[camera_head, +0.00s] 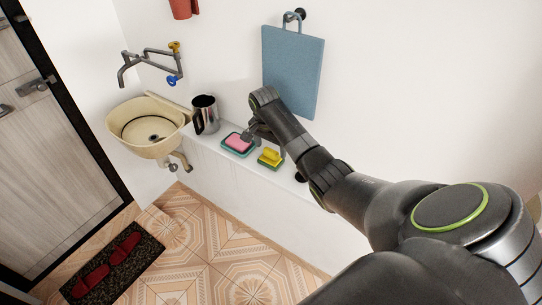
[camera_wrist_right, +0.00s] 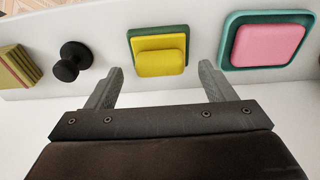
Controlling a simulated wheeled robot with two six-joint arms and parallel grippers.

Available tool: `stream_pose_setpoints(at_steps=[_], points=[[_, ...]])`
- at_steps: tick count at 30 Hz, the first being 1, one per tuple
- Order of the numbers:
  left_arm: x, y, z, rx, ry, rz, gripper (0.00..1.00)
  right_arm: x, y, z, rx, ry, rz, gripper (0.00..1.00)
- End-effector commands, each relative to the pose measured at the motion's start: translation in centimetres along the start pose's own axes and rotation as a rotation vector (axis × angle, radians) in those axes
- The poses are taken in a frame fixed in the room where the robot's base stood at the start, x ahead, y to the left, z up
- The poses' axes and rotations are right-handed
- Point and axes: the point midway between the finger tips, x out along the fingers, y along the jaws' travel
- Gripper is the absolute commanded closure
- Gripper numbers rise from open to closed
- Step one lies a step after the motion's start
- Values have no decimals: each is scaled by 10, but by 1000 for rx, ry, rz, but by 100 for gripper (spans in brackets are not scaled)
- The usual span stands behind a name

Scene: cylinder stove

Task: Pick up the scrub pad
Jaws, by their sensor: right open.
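A yellow block on a green base (camera_head: 271,155), which looks like the scrub pad, lies on the white ledge. It also shows at the top middle of the right wrist view, with its yellow top (camera_wrist_right: 160,63) facing up. My right gripper (camera_head: 254,134) is over the ledge, close to the yellow block and the pink block. In the right wrist view its two fingers (camera_wrist_right: 160,76) are apart with nothing between them, and the yellow block lies just beyond the tips. My left gripper is not in view.
A pink block (camera_head: 238,142) sits in a teal tray beside the yellow block. A metal mug (camera_head: 205,114), a sink (camera_head: 140,128) and a blue hanging board (camera_head: 296,70) are near. The right wrist view shows a black knob (camera_wrist_right: 72,61) and a striped yellow-green stack (camera_wrist_right: 18,68).

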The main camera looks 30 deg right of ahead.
Motion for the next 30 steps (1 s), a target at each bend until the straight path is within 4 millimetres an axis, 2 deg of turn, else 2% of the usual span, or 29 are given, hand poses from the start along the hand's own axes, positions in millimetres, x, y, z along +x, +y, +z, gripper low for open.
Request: stream_pose_setpoints(at_steps=[4, 11, 24, 30], points=[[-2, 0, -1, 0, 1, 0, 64, 9, 0, 0, 0, 0, 0, 24], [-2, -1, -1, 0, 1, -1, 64, 10, 0, 0, -1, 0, -1, 25], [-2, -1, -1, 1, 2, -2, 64, 10, 0, 0, -1, 0, -1, 83], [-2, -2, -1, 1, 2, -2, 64, 10, 0, 0, 0, 1, -1, 85]])
